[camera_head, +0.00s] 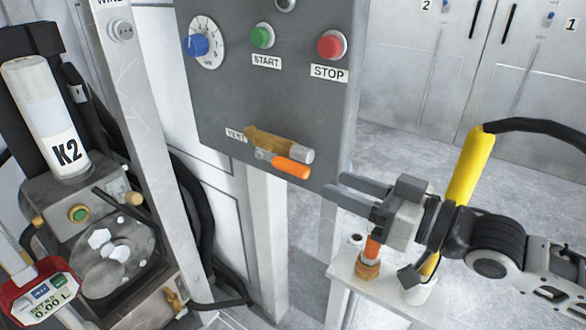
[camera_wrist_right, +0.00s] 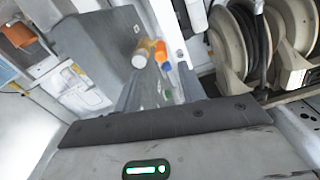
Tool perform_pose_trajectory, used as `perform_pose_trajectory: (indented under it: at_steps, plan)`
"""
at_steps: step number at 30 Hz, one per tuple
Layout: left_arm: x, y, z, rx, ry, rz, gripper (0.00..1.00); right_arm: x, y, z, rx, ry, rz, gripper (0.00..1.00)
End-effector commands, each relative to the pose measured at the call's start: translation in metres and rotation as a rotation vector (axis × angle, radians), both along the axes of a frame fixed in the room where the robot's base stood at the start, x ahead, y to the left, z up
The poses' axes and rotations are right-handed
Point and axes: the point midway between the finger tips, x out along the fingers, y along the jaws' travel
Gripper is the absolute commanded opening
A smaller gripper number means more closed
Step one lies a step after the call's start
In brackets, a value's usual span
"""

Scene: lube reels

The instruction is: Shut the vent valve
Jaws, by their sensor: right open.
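The vent valve (camera_head: 268,142) sits low on the grey control panel, beside a small VENT label (camera_head: 236,135). It has a brass body with a pale round end. Its orange lever handle (camera_head: 291,168) lies just below the body and runs roughly along it. My right gripper (camera_head: 334,184) is open and empty, to the right of the handle and slightly lower, with a gap between them. In the right wrist view the pale valve end (camera_wrist_right: 139,60) and the orange handle (camera_wrist_right: 160,51) show ahead, between the fingers (camera_wrist_right: 156,88). My left gripper is out of view.
Above the valve are a blue dial (camera_head: 197,45), a green START button (camera_head: 262,37) and a red STOP button (camera_head: 332,45). A white stand (camera_head: 385,292) is below my right gripper. Hose reels (camera_wrist_right: 237,45) show in the wrist view. A K2 cylinder (camera_head: 46,115) stands left.

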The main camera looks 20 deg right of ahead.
Motion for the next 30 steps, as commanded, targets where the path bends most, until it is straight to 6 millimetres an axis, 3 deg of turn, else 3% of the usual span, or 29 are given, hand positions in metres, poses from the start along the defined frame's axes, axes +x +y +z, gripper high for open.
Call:
perform_pose_trajectory:
  at_steps: [21, 30]
  plan:
    - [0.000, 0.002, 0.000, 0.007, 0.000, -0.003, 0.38, 0.069, 0.054, 0.002, 0.003, -0.004, 0.002, 0.41]
    - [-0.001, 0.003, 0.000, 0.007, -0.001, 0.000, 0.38, 0.076, 0.061, 0.001, -0.002, -0.001, 0.003, 0.41]
